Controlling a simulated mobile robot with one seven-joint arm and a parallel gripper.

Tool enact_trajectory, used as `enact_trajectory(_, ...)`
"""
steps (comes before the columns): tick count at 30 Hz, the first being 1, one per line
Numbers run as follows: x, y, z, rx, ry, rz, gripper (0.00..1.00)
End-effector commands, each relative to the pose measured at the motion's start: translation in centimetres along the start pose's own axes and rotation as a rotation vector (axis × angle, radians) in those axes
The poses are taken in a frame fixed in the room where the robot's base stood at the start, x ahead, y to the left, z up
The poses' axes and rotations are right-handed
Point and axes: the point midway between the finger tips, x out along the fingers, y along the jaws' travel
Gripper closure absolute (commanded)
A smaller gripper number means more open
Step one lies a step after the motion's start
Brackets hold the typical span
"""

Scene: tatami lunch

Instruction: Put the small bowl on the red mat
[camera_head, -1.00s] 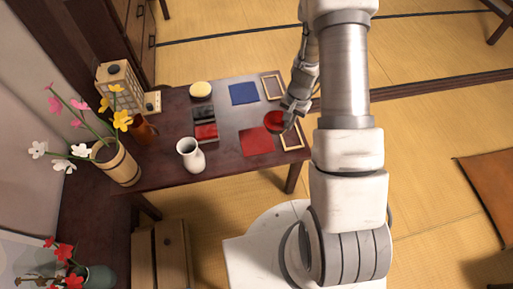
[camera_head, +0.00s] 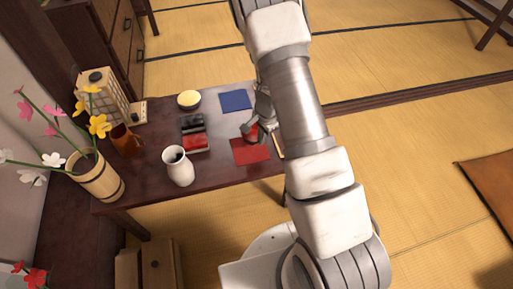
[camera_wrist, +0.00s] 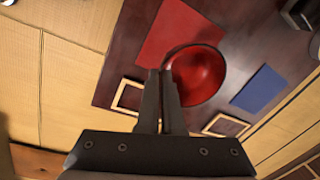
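The small red bowl (camera_head: 251,134) is held at its rim by my gripper (camera_head: 258,128). In the wrist view the bowl (camera_wrist: 202,76) shows its open inside, and the two fingers of my gripper (camera_wrist: 161,73) are close together at its left rim. The red mat (camera_head: 250,152) lies flat on the table near its front right edge. It also shows in the wrist view (camera_wrist: 165,40), partly covered by the bowl. The bowl is over the far edge of the mat; its height above the table is hard to tell.
A blue mat (camera_head: 236,101) lies farther back on the dark table (camera_head: 143,170). Black and red boxes (camera_head: 194,137), a white vase (camera_head: 178,167) and a yellow-topped round container (camera_head: 189,99) stand left of the red mat. Wooden frames (camera_wrist: 227,125) lie near the table's edge.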

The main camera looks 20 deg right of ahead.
Motion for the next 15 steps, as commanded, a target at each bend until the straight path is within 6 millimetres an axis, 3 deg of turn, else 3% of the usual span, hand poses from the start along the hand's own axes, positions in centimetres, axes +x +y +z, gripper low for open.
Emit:
enact_trajectory(8,1.9,-0.8,1.2,0.000,0.001,0.000,1.00)
enact_trajectory(15,5.2,-0.3,1.2,0.002,0.000,0.000,1.00)
